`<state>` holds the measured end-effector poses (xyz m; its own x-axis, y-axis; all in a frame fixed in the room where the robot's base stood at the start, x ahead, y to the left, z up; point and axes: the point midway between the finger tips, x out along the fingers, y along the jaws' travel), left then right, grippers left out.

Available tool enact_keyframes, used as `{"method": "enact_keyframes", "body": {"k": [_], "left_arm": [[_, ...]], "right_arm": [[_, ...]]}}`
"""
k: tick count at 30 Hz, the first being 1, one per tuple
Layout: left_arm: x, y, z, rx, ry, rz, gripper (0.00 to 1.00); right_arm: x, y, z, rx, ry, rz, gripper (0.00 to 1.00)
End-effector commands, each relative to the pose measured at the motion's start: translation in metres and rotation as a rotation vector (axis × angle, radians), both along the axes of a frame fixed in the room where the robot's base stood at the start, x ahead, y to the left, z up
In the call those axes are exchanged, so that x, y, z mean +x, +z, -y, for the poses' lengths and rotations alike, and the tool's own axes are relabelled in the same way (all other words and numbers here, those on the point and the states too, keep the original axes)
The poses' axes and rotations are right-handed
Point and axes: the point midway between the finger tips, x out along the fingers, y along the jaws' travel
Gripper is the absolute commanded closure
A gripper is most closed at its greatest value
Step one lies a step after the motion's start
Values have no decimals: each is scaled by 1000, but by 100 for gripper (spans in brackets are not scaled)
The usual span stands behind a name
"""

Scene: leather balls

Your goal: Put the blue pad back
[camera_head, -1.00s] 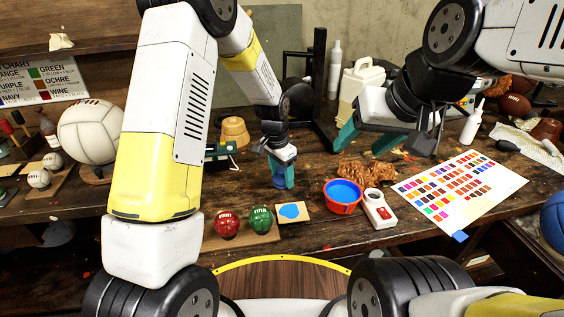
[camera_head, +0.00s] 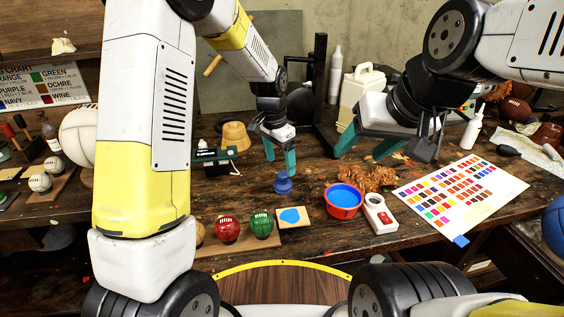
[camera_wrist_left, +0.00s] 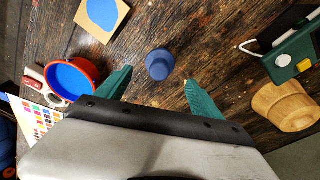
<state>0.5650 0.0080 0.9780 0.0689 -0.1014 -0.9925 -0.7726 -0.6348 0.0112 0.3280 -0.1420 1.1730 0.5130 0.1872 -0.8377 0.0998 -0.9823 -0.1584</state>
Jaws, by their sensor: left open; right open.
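The blue pad (camera_head: 283,184), a small round piece with a knob, stands upright on the dark wooden table. It also shows in the left wrist view (camera_wrist_left: 159,64), between and ahead of the fingertips. My left gripper (camera_head: 280,162) is open and empty, just above and behind the pad, not touching it; its teal fingers also show in the left wrist view (camera_wrist_left: 160,88). My right gripper (camera_head: 366,150) is open and empty over the back of the table. A tan card with a blue patch (camera_head: 293,216) lies in front of the pad.
A red bowl of blue paint (camera_head: 344,199) stands right of the pad, beside a white device (camera_head: 379,213) and a brown crumpled lump (camera_head: 368,178).

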Motion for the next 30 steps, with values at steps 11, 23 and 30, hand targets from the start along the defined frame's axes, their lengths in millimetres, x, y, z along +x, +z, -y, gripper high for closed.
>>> {"method": "enact_keyframes", "body": {"k": [11,23,30], "left_arm": [[-5,48,-8,-6,15,9,23],[-85,152,-75,-117,336,143,23],[-157,189,-110,-215,561,231,23]], "right_arm": [[0,0,0,0,0,0,40],[0,0,0,0,0,0,40],[0,0,0,0,0,0,40]]}}
